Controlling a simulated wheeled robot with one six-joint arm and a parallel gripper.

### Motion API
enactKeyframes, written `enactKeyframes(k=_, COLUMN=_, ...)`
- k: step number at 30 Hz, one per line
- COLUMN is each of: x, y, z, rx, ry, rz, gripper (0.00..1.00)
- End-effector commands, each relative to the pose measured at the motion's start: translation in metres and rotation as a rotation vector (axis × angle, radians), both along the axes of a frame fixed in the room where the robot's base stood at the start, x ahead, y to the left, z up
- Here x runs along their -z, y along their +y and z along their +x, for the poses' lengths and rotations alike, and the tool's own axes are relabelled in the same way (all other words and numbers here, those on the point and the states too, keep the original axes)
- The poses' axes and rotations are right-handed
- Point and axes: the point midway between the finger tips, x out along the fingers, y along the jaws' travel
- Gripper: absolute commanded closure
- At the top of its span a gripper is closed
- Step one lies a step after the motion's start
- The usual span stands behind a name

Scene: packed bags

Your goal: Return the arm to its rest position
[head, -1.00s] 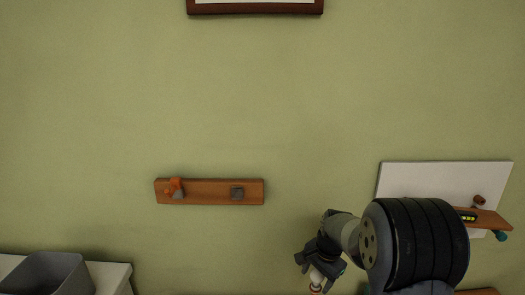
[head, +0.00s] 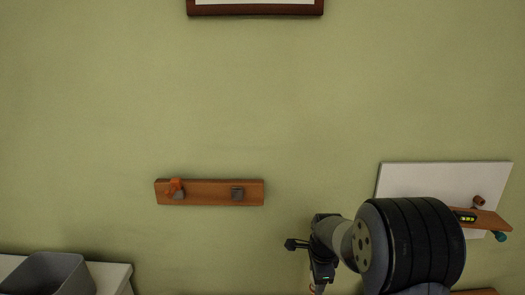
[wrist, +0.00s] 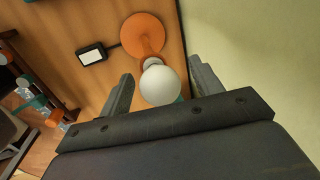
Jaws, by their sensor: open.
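My gripper (wrist: 161,69) is open in the wrist view, its two dark fingers apart. A lamp with a round white bulb (wrist: 160,86) and an orange disc base (wrist: 143,33) shows between and beyond the fingers. The lamp stands on a wooden surface (wrist: 65,60). I cannot tell how far the bulb is from the fingers. In the head view my arm is bent at the lower right, with the gripper end (head: 321,270) low in the picture. A bit of the lamp (head: 315,288) shows at the bottom edge; the rest is out of frame.
A wooden wall rack (head: 210,192) with an orange item and a grey block is on the green wall. A white board (head: 425,178) and small shelf (head: 490,219) are behind my arm at right. A grey bin (head: 50,275) stands lower left. The middle wall area is clear.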

Motion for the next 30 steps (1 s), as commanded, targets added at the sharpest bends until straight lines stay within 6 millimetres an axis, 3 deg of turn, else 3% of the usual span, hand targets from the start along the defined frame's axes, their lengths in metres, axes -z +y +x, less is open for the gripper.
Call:
enactKeyframes(k=10, x=0.0, y=0.0, z=0.0, rx=0.122, ry=0.0, rz=-0.001, gripper=0.38)
enactKeyframes(k=23, x=-0.001, y=0.0, z=-0.001, rx=0.129, ry=0.001, rz=0.0, gripper=0.38)
enactKeyframes(k=30, x=-0.01, y=-0.002, z=-0.011, rx=0.118, ry=0.008, rz=0.004, gripper=0.38)
